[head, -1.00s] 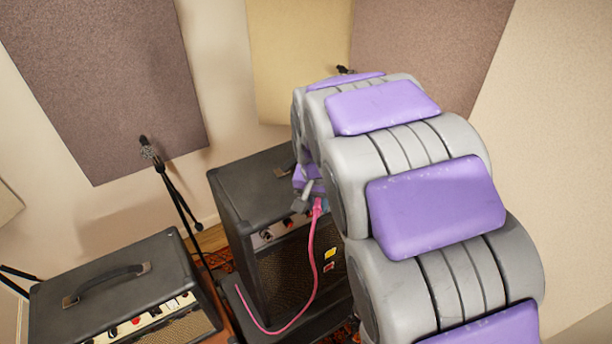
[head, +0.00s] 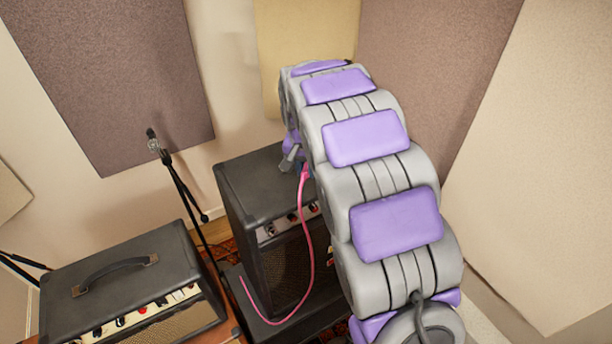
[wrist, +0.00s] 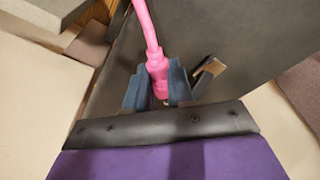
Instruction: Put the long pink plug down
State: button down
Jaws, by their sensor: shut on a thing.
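The long pink plug (wrist: 157,70) is between the two dark blue fingers of my gripper (wrist: 158,88) in the wrist view, and the fingers are shut on it. Its pink cable runs up out of that view. In the head view, the pink cable (head: 311,250) hangs from my gripper (head: 297,160) in a long curve down the front of the upright black amp (head: 262,190) and ends low at the left. My gripper is over the top right part of that amp. The arm hides most of the gripper and plug there.
A second black amp (head: 120,275) with a handle stands at the lower left. A microphone on a stand (head: 180,190) rises between the amps. Acoustic panels (head: 110,80) cover the walls behind. The left part of the upright amp's top is bare.

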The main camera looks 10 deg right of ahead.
aim_at(307, 186)
notch_tip(307, 186, down, 3)
jog(key=shift+d+f, duration=0.15)
jog(key=shift+f, duration=0.05)
jog(key=shift+s, duration=0.1)
jog(key=shift+s+f, duration=0.1)
jog(key=shift+f, duration=0.1)
